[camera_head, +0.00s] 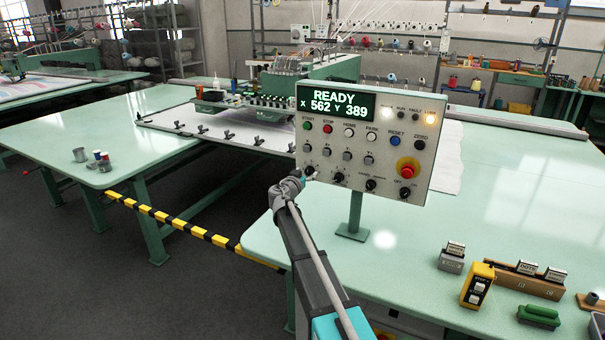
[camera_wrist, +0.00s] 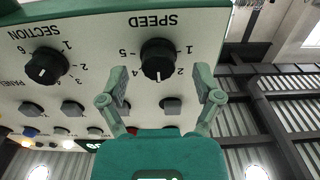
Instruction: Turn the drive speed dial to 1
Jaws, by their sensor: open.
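The speed dial (camera_wrist: 158,60) is a round black knob on the control panel (camera_wrist: 215,25), which appears upside down in the wrist view. Its white mark points straight down in that picture, between the 4 and the 2, at the place of 3, and away from the 1. My gripper (camera_wrist: 161,80) is open, with one finger on each side of the knob in the picture. Neither finger visibly touches it. In the head view the speed dial (camera_head: 309,171) is at the panel's lower left, and my gripper (camera_head: 299,177) is right beside it.
The section dial (camera_wrist: 46,67) sits close beside the speed dial. A red emergency stop (camera_head: 407,170) and several buttons share the panel. Its display (camera_head: 334,101) reads READY, X 562 Y 389. A yellow pendant (camera_head: 477,285) lies on the green table (camera_head: 400,265).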

